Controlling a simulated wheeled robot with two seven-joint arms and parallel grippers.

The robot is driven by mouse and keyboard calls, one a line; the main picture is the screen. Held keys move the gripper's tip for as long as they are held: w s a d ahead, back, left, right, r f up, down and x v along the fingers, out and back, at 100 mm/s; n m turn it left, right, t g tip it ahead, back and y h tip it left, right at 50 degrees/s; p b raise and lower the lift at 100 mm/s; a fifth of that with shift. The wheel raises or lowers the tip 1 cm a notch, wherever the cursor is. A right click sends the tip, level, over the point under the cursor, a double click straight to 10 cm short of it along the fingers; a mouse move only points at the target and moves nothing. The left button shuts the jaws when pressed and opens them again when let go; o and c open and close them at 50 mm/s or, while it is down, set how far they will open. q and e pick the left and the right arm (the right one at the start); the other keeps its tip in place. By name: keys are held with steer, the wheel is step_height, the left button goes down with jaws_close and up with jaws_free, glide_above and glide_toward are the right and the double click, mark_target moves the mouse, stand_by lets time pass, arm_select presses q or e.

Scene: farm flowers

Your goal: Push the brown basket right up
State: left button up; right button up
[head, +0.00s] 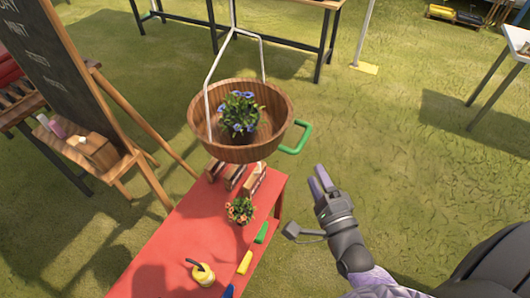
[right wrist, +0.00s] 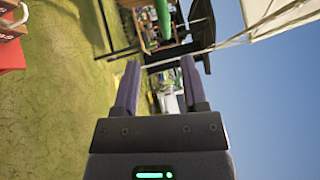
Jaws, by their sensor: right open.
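The brown wooden basket (head: 272,98) hangs from white metal rods above the far end of the red table in the head view. A pot of blue flowers (head: 239,112) sits inside it. A green handle (head: 298,138) sticks out from its right side. My right gripper (head: 318,174) is open and empty, just below and to the right of the handle, apart from it. In the right wrist view, my right gripper's fingers (right wrist: 159,64) are spread, with a green bar (right wrist: 164,18), which looks like the handle, ahead of them. My left gripper is not in view.
A chalkboard easel (head: 75,75) stands at the left. Open grass (head: 400,160) lies right of the basket.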

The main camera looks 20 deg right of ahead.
mark_target(303, 139)
steer(key=w, duration=0.3)
steer(key=w+r, duration=0.1)
steer(key=w, duration=0.2)
steer(key=w+d, duration=0.1)
steer(key=w, duration=0.2)
steer(key=shift+w+d+r, duration=0.1)
steer(key=shift+w+r, duration=0.2)
steer(key=shift+r, duration=0.05)
jaws_close()
stand_by(0.8)
